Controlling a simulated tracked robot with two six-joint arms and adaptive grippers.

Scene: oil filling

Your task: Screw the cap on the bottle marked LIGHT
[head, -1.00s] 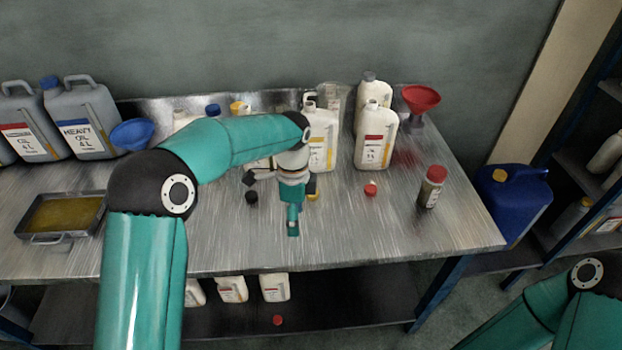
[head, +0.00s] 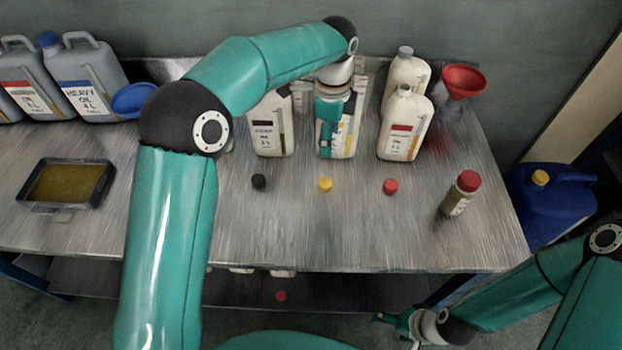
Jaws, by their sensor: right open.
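Three white bottles stand in a row on the metal table: one with a dark label (head: 271,130), one with a yellow label (head: 345,140), one with a red label (head: 400,135). The small print is too blurred for me to tell which reads LIGHT. A black cap (head: 259,181), a yellow cap (head: 325,184) and a red cap (head: 390,186) lie in front of them. My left gripper (head: 327,125) is at the yellow-label bottle and covers its upper part; its jaws cannot be made out. My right gripper (head: 384,319) is open and empty, low in front of the table.
Grey heavy-oil jugs (head: 85,80) and a blue funnel (head: 133,98) stand at left, near an oil tray (head: 35,203). A red funnel (head: 463,80) and a red-capped jar (head: 459,196) are at right. The table's front middle (head: 330,235) is clear.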

